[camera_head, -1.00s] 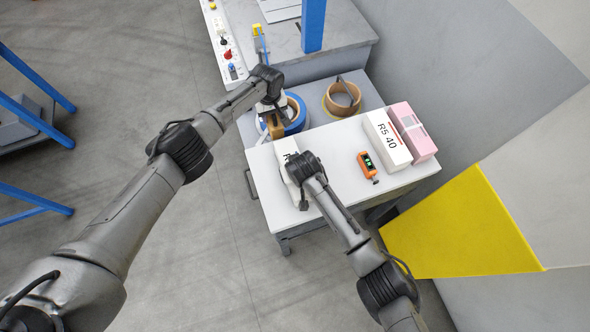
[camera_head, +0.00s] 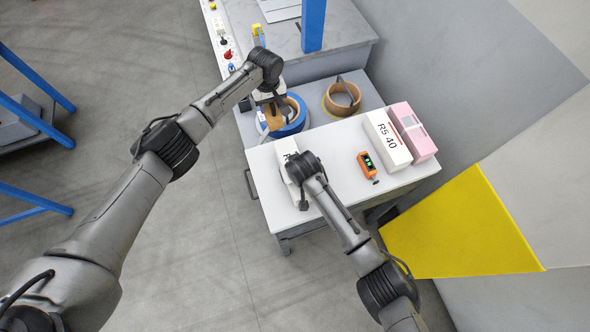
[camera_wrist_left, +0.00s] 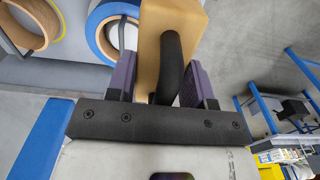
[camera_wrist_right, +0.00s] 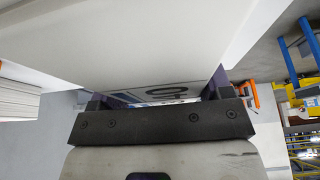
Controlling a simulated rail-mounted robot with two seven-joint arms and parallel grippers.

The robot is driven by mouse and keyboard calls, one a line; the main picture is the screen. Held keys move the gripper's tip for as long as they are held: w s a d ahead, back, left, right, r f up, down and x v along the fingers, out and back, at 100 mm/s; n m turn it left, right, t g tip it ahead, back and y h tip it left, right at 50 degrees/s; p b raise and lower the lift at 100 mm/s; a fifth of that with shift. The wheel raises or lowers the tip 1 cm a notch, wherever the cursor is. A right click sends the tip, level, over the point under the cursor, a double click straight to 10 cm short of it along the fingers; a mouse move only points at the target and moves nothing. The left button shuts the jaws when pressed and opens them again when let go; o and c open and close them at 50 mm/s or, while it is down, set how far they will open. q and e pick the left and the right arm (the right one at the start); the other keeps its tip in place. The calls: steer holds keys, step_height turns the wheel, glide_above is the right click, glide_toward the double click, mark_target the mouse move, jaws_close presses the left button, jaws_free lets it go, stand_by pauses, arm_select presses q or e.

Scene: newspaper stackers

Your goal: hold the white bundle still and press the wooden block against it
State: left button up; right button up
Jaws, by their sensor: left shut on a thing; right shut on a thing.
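The white bundle (camera_head: 290,149), with black print on it, lies at the left end of the white table; my right wrist hides part of it. My right gripper (camera_head: 299,170) is shut on it, and the bundle (camera_wrist_right: 130,45) fills the upper right wrist view. The tan wooden block (camera_head: 273,116) is in my left gripper (camera_head: 269,98), just beyond the table's far edge, with a small gap to the bundle. In the left wrist view the block (camera_wrist_left: 151,40) shows its black handle (camera_wrist_left: 172,65) between the purple fingers.
A blue-rimmed reel (camera_head: 296,117) sits behind the block, with a brown reel (camera_head: 342,99) beside it. An orange device (camera_head: 367,164), a white package marked R5 40 (camera_head: 388,140) and a pink package (camera_head: 413,130) stand on the right of the white table (camera_head: 345,190).

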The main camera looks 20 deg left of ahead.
steer(key=o, duration=1.7)
steer(key=shift+c, duration=0.2)
steer(key=v, duration=1.2)
arm_select(q)
steer(key=shift+r, duration=0.1)
